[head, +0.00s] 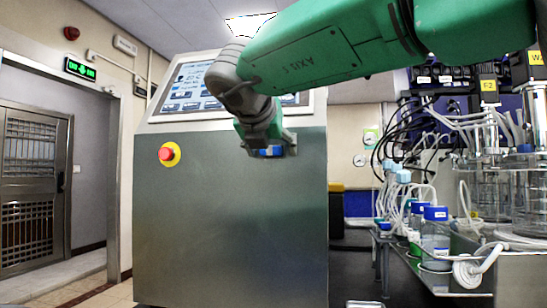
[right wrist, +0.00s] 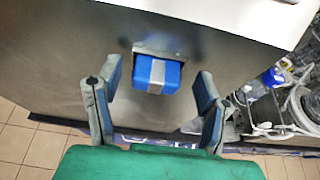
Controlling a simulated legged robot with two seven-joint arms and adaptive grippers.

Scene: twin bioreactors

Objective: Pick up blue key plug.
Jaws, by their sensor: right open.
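The blue key plug (right wrist: 144,73) has a grey stripe down its middle and sits in a grey holder (right wrist: 160,49) on the front of the metal cabinet. In the head view a small part of the blue plug (head: 270,151) shows just below my right gripper (head: 262,132), which hides much of that spot. In the right wrist view my right gripper (right wrist: 159,80) is open, with one finger on each side of the plug and a gap on both sides. It holds nothing. My left gripper is not in view.
The metal cabinet (head: 230,220) has a sloped touch screen (head: 190,90) and a red stop button (head: 166,154) left of my arm. Bioreactor vessels, bottles (head: 435,235) and loose tubing crowd the right side. The front of the cabinet is otherwise clear.

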